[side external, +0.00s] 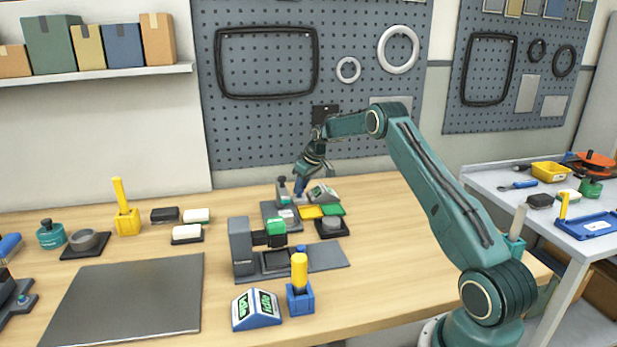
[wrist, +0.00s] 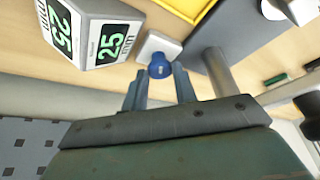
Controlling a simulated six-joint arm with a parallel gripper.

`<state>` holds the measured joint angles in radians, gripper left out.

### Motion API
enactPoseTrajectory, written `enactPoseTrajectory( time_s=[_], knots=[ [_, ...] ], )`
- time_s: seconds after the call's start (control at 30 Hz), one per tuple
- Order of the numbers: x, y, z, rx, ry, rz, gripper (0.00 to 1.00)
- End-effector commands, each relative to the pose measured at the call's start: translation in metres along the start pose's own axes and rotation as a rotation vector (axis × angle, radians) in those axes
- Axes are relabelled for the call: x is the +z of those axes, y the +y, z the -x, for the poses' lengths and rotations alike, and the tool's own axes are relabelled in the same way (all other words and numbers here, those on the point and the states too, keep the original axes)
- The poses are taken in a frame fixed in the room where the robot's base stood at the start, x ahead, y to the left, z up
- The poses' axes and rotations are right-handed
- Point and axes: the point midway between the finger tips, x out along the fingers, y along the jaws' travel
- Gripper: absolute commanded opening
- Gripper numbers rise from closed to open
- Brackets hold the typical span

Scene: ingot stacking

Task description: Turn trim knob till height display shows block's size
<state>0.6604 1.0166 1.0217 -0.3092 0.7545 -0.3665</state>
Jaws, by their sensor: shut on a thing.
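My gripper (side external: 301,180) is at the back of the bench, pointing down at a grey device (side external: 272,213). Its two fingers (wrist: 160,80) are closed around a blue knob (wrist: 159,68), which stands by a small white block (wrist: 155,46). A grey-and-white display (wrist: 100,30) beside it shows a green 25 on one face; the other face seems to show the same number, upside down. This display also shows in the side view (side external: 324,194), too small to read there. A green block (side external: 276,226) sits at a dark upright gauge (side external: 241,247) in front.
A blue wedge (side external: 256,309) with two green readouts, unreadable here, and a blue holder with a yellow handle (side external: 299,270) stand at the front. Yellow (side external: 310,212) and green pieces lie close to the grey device. A dark mat (side external: 130,295) at left is bare.

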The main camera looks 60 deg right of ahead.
Motion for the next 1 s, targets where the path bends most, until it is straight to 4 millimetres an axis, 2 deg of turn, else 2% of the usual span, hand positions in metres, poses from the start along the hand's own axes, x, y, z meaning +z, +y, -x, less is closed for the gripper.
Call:
enactPoseTrajectory(
  time_s=[0.3,0.33,0.43,0.77,1.0],
  knots=[
    [-0.001,0.000,0.001,-0.005,0.003,0.015,0.05],
    [-0.001,0.000,0.001,-0.005,0.003,0.015,0.30],
    [-0.001,0.000,0.001,-0.005,0.003,0.015,0.50],
    [0.000,0.000,0.001,-0.005,0.001,0.013,0.50],
    [0.000,0.001,0.012,-0.004,0.001,0.013,0.50]
  ],
)
